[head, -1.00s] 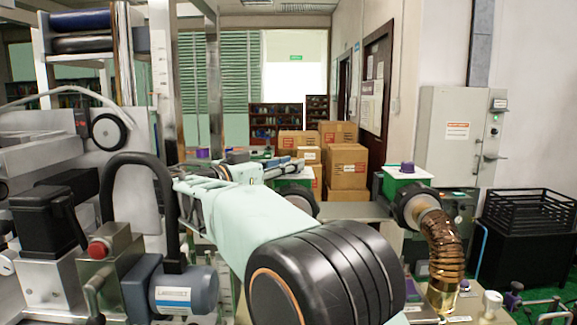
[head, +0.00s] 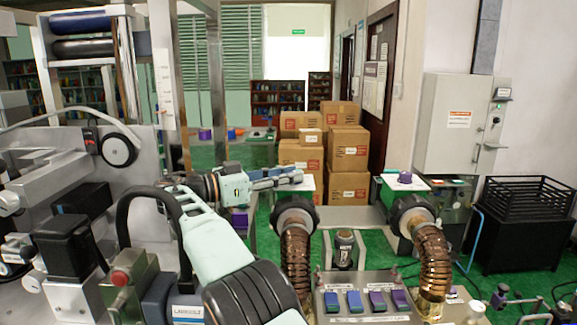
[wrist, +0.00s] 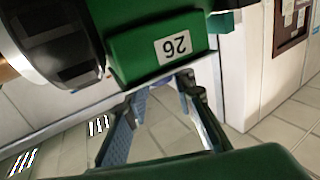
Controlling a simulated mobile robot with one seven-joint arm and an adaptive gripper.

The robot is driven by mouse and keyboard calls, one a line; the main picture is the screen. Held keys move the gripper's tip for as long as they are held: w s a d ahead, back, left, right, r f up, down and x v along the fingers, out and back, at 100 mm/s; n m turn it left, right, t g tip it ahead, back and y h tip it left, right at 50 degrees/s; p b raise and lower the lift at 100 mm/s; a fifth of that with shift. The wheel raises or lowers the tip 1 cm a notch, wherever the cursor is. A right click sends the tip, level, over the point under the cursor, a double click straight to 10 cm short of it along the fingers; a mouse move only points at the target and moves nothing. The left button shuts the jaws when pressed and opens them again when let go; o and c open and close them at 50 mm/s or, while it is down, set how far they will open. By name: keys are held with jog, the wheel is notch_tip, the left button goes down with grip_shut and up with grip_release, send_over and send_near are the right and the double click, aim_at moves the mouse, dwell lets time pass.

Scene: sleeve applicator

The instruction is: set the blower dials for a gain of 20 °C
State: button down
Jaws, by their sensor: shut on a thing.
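Two blowers with coppery ducts stand at the middle right in the head view. The right blower (head: 408,214) has a purple dial (head: 405,177) on its white top. My gripper (head: 296,175) reaches the white top of the left blower (head: 296,218); it is shut there on what seems to be that blower's dial, which I cannot make out. In the wrist view my gripper (wrist: 165,88) has its two fingertips at the edge of the top, beside a green housing (wrist: 150,50) with an upside-down label reading 26.
A sloped panel (head: 366,319) with blue and purple controls stands in front of the ducts. Cartons (head: 349,148) are stacked behind. A grey cabinet (head: 455,125) and black basket (head: 525,200) are at right. Machinery with a black curved hose (head: 122,215) crowds the left.

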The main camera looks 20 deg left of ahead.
dwell(0.4)
jog(key=c, duration=1.6)
grip_release()
jog(key=b, duration=0.2)
jog(key=shift+f+b, duration=0.25)
jog(key=shift+b, duration=0.15)
jog(key=n+t+y+b, duration=0.1)
jog(key=t+y+b, duration=0.1)
jog(key=b, duration=0.2)
jog(key=shift+s+d+n, duration=0.1)
jog(key=shift+d+n, duration=0.05)
jog(key=shift+n, duration=0.25)
jog(key=shift+n+t+y+b, duration=0.3)
jog(key=shift+y+b, duration=0.1)
jog(key=shift+b, duration=0.6)
